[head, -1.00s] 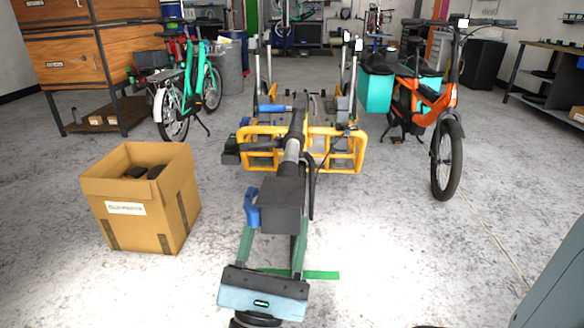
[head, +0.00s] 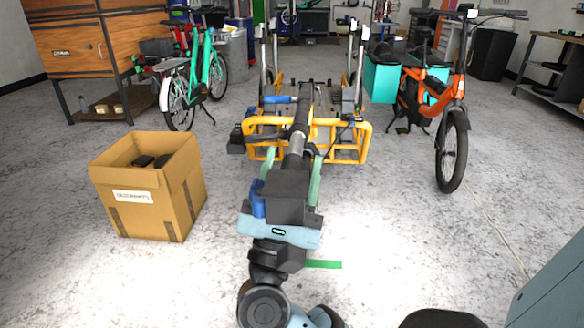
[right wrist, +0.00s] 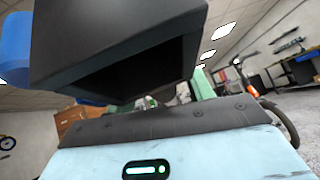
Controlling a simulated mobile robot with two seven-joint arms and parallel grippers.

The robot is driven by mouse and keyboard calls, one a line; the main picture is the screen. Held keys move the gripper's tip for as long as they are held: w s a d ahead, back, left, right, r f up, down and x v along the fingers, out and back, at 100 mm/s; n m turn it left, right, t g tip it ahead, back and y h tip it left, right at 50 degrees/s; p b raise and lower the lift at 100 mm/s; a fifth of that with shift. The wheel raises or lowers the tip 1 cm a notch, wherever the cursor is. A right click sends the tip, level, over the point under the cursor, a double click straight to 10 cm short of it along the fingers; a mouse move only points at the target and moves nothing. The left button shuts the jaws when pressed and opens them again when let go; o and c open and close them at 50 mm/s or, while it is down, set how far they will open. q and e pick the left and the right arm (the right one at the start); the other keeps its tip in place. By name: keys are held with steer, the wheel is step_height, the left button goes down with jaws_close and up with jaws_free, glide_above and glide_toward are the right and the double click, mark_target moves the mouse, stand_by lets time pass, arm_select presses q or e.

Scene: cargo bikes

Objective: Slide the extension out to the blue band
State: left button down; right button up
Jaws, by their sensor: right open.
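A long dark tube with a light grey section (head: 297,143) runs from the yellow cargo frame (head: 350,155) towards me and ends in a black block (head: 288,190). This looks like the extension. A blue part (head: 258,200) sits on the block's left side; I cannot make out a blue band for sure. My right gripper (head: 292,165) is open, its green fingers on either side of the block and tube. I cannot tell whether they touch. In the right wrist view the hollow end of the black block (right wrist: 120,55) hangs just above the gripper's body, hiding most of the fingers.
A cardboard box (head: 185,200) stands on the floor at left. An orange bike (head: 450,120) stands at right and a green bike (head: 190,85) at back left. The floor between the frame and orange bike is clear.

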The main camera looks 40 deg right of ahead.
mark_target(284, 210)
steer(key=shift+c, duration=0.4)
jaws_close()
steer(key=s+a, duration=0.2)
steer(key=s+a+r, duration=0.1)
steer(key=s+a, duration=0.1)
steer(key=a, duration=0.1)
steer(key=s+a, duration=0.2)
steer(key=shift+s+a+r, duration=0.2)
steer(key=shift+s+a, duration=0.1)
steer(key=shift+a, duration=0.1)
steer(key=shift+o, duration=0.4)
jaws_free()
steer(key=shift+w+d, duration=0.1)
